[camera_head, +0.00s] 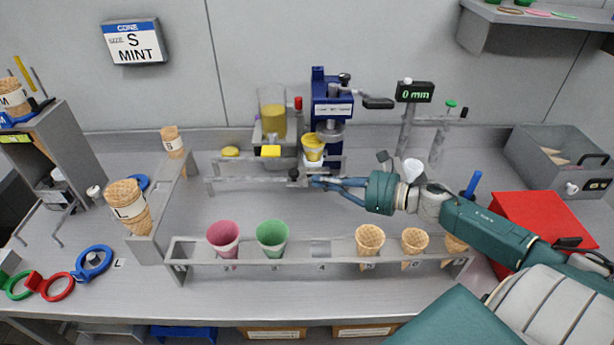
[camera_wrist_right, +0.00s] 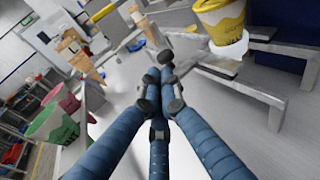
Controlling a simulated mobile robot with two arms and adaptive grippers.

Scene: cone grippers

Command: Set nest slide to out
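The nest slide carries a white nest (camera_head: 313,163) with a yellow cup (camera_head: 313,148) in it, under the blue press. The cup also shows at the top right of the right wrist view (camera_wrist_right: 222,18). A small dark knob (camera_head: 293,174) sits at the slide's front, left of the cup; a dark knob (camera_wrist_right: 165,57) also shows just beyond the fingertips in the wrist view. My right gripper (camera_head: 316,182) comes in from the right, its blue fingers drawn together, tips close to the knob. I cannot tell whether they touch it. My left gripper is not in view.
The blue press (camera_head: 331,100) stands behind the nest. In front, a grey rack (camera_head: 320,258) holds pink, green and waffle cones. The bench between rack and slide is clear.

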